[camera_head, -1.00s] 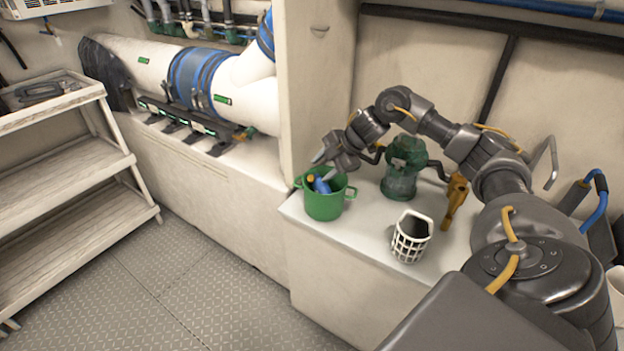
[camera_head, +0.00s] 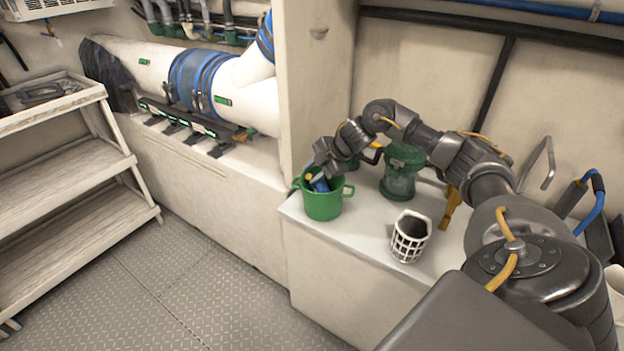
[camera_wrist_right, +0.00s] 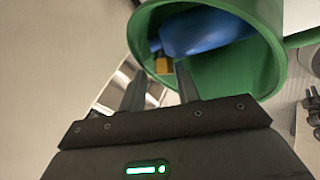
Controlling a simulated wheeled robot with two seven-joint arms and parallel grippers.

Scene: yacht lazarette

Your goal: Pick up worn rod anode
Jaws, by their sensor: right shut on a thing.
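A green two-handled pot (camera_head: 322,206) stands on the white counter. In it lie a blue item (camera_head: 320,184) and a small orange-brown piece (camera_wrist_right: 162,66); I cannot tell for sure which is the worn rod anode. My right gripper (camera_head: 318,170) is low at the pot's rim. In the right wrist view its fingers (camera_wrist_right: 160,70) straddle the pot's near wall, one outside and one inside, and the gripper is shut on the wall. The orange-brown piece shows beyond the fingertips. My left gripper is not in view.
A white lattice basket (camera_head: 409,240) stands right of the pot. A green strainer-like unit (camera_head: 402,172) stands behind, with a yellow-brown tool (camera_head: 450,207) beside it. A tall cream panel (camera_head: 318,110) rises behind the pot. The counter's front edge is clear.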

